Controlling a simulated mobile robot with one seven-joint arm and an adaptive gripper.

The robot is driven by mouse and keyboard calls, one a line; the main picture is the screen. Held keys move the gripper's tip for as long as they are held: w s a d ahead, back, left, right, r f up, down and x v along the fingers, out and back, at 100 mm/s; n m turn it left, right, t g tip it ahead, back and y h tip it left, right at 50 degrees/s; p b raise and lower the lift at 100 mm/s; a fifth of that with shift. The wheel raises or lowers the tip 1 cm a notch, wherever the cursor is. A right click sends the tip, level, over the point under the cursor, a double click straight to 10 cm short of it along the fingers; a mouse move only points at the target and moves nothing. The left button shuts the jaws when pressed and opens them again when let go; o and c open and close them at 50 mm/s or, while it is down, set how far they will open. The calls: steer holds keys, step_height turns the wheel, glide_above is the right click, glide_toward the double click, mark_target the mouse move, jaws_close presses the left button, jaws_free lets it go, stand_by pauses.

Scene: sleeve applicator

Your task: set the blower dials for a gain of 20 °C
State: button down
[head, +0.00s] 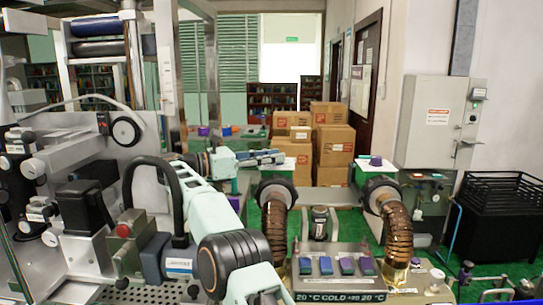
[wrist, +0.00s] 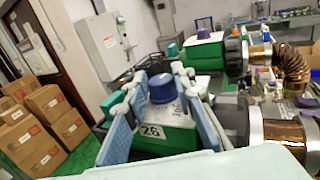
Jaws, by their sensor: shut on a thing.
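In the wrist view the blue-padded fingers of my gripper (wrist: 160,92) stand on either side of a purple dial (wrist: 162,86) and are shut on it. The dial sits on top of the near green blower (wrist: 165,138), whose white plate reads 26. In the head view my gripper (head: 262,157) is over the left blower (head: 275,184), and its dial is hidden there. The right blower (head: 378,185) has its own purple dial (head: 376,160), free of the gripper; that dial also shows in the wrist view (wrist: 203,30).
A grey machine (head: 75,170) stands close on the left. Cardboard boxes (head: 333,150) are stacked behind.

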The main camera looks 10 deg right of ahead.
steer(key=shift+d+r, duration=0.1)
steer(key=shift+r, duration=0.1)
steer(key=c, duration=1.7)
jaws_free()
steer(key=shift+o, duration=0.4)
steer(key=shift+f, duration=0.15)
steer(key=shift+f+b, duration=0.2)
steer(key=shift+b, duration=0.25)
steer(key=n+t+b, duration=0.1)
steer(key=b, duration=0.4)
steer(key=shift+f+t+y, duration=0.1)
steer(key=shift+t+y, duration=0.2)
steer(key=shift+t, duration=0.1)
steer(key=n+t+b, duration=0.1)
steer(key=b, duration=0.2)
steer(key=n+t+y+b, duration=0.1)
steer(key=b, duration=0.2)
steer(key=n+t+y+b, duration=0.1)
steer(key=t+b, duration=0.1)
steer(key=b, duration=0.2)
steer(key=shift+s+d, duration=0.15)
steer(key=shift+s, duration=0.1)
